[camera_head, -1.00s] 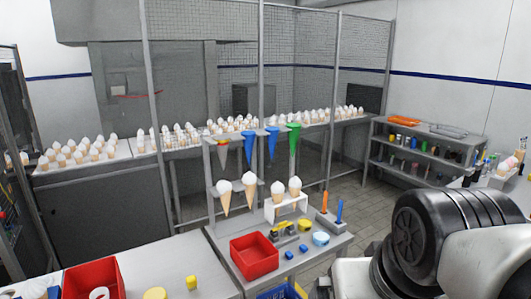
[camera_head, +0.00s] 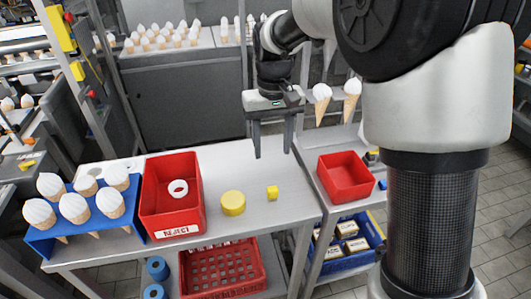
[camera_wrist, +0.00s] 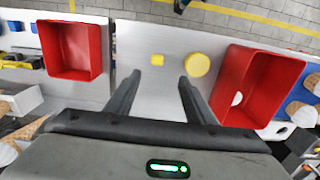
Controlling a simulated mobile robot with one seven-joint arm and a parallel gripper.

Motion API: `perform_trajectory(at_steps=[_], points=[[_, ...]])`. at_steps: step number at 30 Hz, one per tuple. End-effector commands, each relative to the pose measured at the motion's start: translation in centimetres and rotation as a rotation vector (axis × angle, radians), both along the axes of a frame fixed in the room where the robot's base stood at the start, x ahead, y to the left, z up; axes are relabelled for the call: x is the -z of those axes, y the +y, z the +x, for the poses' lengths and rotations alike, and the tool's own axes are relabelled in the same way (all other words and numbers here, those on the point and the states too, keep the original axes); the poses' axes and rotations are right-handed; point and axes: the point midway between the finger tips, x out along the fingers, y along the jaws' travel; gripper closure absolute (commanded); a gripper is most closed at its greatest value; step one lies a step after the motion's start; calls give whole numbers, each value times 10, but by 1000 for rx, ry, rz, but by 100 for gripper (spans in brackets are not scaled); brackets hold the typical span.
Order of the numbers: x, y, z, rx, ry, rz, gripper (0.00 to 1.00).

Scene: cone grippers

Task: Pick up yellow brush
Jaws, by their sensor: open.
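A small yellow block-like piece (camera_head: 272,192) lies on the metal table, right of a round yellow piece (camera_head: 232,203). In the wrist view the small piece (camera_wrist: 157,60) lies just beyond and between my fingertips, with the round piece (camera_wrist: 197,65) to its right. I cannot tell whether either is the yellow brush; no bristles show on them. Another yellow item (camera_wrist: 17,57) shows small at the left edge of the wrist view. My gripper (camera_head: 272,150) points down above the table, open and empty; its fingers also show in the wrist view (camera_wrist: 160,76).
A tall red bin (camera_head: 170,222) holding a white ring stands left of the yellow pieces. A second red bin (camera_head: 345,192) is on the right table. A blue stand (camera_head: 70,235) with cones is far left. My arm hides part of the right table.

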Motion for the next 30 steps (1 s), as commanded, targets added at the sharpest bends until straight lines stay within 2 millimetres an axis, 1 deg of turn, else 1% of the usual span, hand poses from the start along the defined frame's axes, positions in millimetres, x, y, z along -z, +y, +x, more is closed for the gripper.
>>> perform_trajectory(at_steps=[5,12,16,20,26,30], points=[[25,2,1,-2,9,-4,52],[78,1,1,-2,11,-3,52],[104,1,1,-2,10,-3,52],[119,1,2,-2,8,-2,52],[131,0,4,-1,7,-2,52],[152,-3,9,-2,9,-4,52]])
